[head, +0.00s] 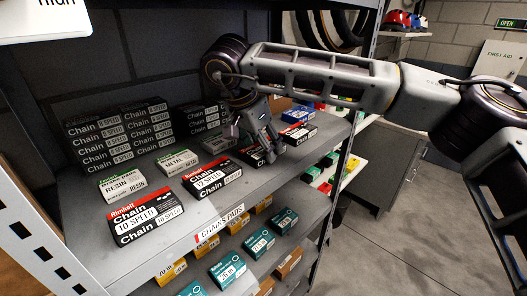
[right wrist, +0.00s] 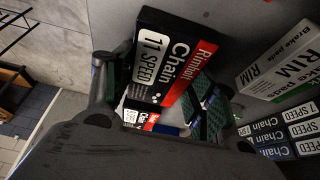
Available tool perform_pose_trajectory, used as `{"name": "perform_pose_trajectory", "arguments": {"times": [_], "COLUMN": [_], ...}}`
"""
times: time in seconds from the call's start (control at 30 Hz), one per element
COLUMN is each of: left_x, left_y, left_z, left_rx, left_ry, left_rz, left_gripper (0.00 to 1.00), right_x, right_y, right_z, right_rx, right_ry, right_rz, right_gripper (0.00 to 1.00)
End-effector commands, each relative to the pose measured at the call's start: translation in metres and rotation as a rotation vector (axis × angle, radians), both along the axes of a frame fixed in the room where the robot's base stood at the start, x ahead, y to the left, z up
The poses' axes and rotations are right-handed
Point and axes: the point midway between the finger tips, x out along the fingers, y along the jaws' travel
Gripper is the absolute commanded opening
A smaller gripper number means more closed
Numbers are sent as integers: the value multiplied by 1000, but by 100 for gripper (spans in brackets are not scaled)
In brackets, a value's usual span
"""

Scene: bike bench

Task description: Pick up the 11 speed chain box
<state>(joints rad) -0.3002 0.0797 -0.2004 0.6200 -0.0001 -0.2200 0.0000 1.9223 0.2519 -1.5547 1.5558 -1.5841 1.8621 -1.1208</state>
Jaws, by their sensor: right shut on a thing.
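The 11 speed chain box (right wrist: 176,62) is black with a red band and a white "11 SPEED" label in the right wrist view. It lies between the fingers of my right gripper (right wrist: 160,98), which is shut on it. In the head view my right gripper (head: 257,144) points down at the right part of the upper shelf. The held box (head: 249,156) is partly hidden there behind the fingers, and I cannot tell whether it touches the shelf. My left gripper is not in view.
On the shelf (head: 243,190), a 12 speed box (head: 212,180) and a 10 speed box (head: 147,216) stand left of my gripper. Resin (head: 122,183) and metal (head: 176,163) pad boxes and stacked chain boxes (head: 100,146) are behind.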

Motion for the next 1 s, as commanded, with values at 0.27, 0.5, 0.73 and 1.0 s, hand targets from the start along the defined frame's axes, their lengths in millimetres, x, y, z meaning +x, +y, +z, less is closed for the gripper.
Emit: {"name": "perform_pose_trajectory", "arguments": {"times": [0.27, 0.5, 0.73, 1.0], "left_x": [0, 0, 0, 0], "left_y": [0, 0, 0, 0], "left_z": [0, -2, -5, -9], "left_rx": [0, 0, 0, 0], "left_ry": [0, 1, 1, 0], "left_rz": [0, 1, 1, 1], "left_gripper": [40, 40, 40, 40], "right_x": [0, 0, 0, -4], "right_y": [0, 0, 0, -4], "right_z": [1, 7, 23, 35], "right_rx": [0, 1, 0, 1], "right_ry": [-1, -3, -3, -1], "right_rz": [0, -1, 0, 0], "right_gripper": [24, 24, 24, 24]}}
